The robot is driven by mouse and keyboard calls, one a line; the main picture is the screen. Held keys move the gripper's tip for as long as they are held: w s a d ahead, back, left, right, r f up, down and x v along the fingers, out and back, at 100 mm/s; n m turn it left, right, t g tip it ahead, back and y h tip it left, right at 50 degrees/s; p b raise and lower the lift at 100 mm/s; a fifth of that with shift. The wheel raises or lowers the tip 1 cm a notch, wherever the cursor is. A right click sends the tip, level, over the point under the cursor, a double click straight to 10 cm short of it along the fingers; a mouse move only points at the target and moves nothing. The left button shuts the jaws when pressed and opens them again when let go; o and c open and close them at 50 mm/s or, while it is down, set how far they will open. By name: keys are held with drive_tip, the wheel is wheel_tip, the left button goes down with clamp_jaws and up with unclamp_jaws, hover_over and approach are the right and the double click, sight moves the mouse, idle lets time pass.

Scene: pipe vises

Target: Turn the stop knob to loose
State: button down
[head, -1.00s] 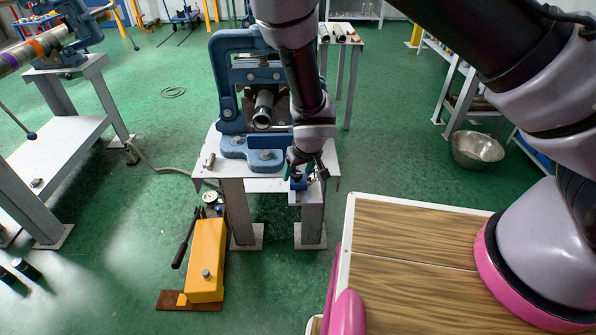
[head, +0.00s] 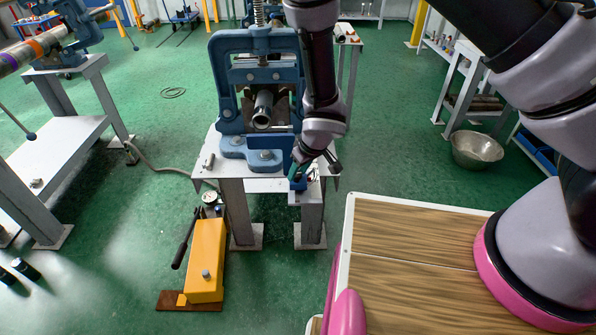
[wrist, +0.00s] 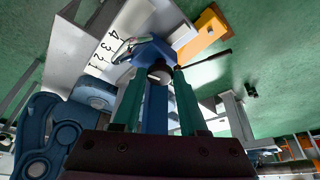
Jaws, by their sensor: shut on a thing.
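The stop knob (wrist: 160,71) is a small dark round knob with a pale end, on a blue stop block (wrist: 152,50). The block also shows in the head view (head: 296,185), at the front right of the vise table. My gripper (wrist: 158,76) has its two teal fingers on either side of the knob and is shut on it. In the head view my gripper (head: 301,170) comes down from the upper right onto the block, and the knob is hidden there. A white scale (wrist: 104,54) with black numerals lies beside the block.
The blue pipe vise (head: 228,90) holds a pipe (head: 262,110) just left of my arm. A yellow hand pump (head: 206,262) stands on the floor at front left. A metal bowl (head: 478,149) is on the floor at right.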

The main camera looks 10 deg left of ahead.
drive_tip(key=shift+w+n+g+y, duration=0.1)
drive_tip(key=shift+n+g+y, duration=0.2)
drive_tip(key=shift+n, duration=0.75)
drive_tip(key=shift+w+n+g+y, duration=0.15)
drive_tip(key=shift+n+g, duration=0.25)
drive_tip(key=shift+n, duration=0.65)
drive_tip(key=shift+s, duration=0.1)
drive_tip(key=shift+c, duration=2.2)
unclamp_jaws()
drive_tip(key=shift+d, duration=0.1)
drive_tip(key=v, duration=1)
drive_tip(key=shift+r, duration=0.4)
drive_tip(key=shift+d, duration=0.1)
